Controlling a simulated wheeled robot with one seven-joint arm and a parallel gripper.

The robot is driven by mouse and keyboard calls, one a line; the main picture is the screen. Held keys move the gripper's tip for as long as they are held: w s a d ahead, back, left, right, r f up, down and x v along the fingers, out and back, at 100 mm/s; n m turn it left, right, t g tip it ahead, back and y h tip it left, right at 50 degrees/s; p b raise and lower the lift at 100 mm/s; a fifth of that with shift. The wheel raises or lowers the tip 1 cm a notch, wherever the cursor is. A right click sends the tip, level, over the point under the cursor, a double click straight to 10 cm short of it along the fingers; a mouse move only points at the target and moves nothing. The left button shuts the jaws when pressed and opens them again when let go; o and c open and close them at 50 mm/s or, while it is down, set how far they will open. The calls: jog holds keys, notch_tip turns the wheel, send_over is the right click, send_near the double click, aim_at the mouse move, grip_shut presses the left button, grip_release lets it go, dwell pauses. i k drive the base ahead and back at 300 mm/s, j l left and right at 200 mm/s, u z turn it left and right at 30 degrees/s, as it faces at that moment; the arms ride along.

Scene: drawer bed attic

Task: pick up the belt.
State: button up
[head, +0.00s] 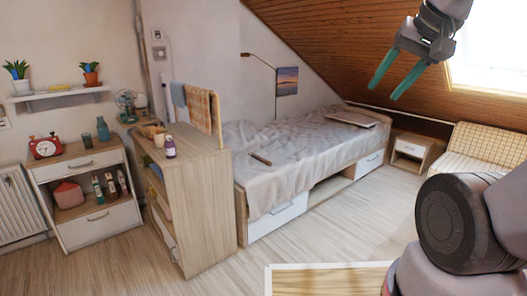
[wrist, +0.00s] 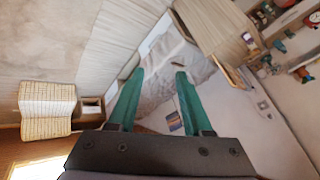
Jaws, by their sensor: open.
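A small brown strip-like thing (head: 261,159) lies on the grey bedspread near the front edge of the bed (head: 290,165). It may be the belt, but it is too small to be sure. My gripper (head: 385,91) is raised high at the upper right in the head view, well apart from the bed. Its two green fingers are spread with nothing between them. In the wrist view my gripper (wrist: 160,72) is also open and empty, with the bed (wrist: 168,85) far beyond the fingers.
A wooden shelf unit (head: 206,200) with small items on top stands at the bed's near end. A low cabinet (head: 97,222) stands left, a nightstand (head: 409,151) and woven chair (head: 485,150) right. A pale board (head: 325,281) is at the bottom. Floor (head: 350,215) before the bed is clear.

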aim_at(265, 161)
jog(key=i+u, duration=0.15)
jog(key=i, duration=0.5)
jog(key=i+l+u, duration=0.15)
jog(key=i, duration=0.5)
